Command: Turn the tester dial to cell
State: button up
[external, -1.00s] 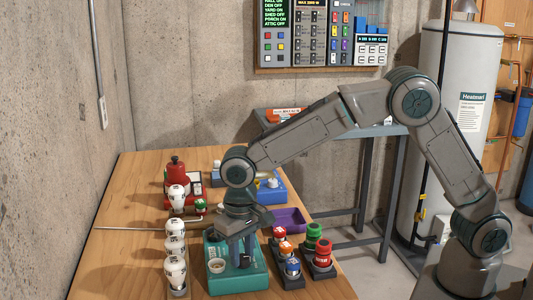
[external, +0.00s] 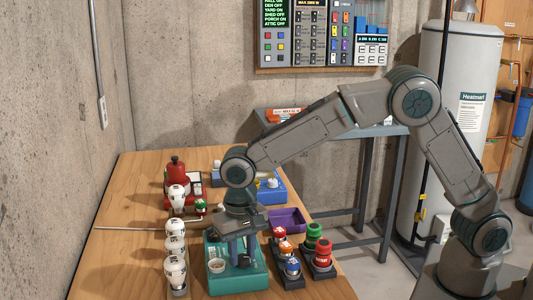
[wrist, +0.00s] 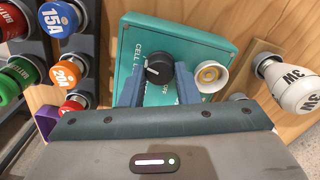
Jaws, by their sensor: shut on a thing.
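The tester is a teal box (external: 260,283) on the front part of the wooden table. It also shows in the wrist view (wrist: 205,42), with a black dial (wrist: 158,68), a white round socket (wrist: 210,75), and the printed words CELL and OFF. CELL is left of the dial, and OFF is below it to the right. The dial's short white mark is toward the left, on the CELL side. My gripper (wrist: 158,80) has one finger on each side of the dial and is shut on it. In the external view my gripper (external: 243,257) points down onto the tester and hides the dial.
White bulbs (external: 175,270) stand in a row left of the tester. Coloured fuses (external: 292,266) and red and green batteries (external: 322,250) stand close on its right. A purple tray (external: 288,218) and a red device (external: 175,172) are behind. The table's left front is clear.

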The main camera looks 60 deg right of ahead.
jog(key=o, duration=1)
jog(key=shift+s, duration=0.1)
jog(key=shift+c, duration=0.2)
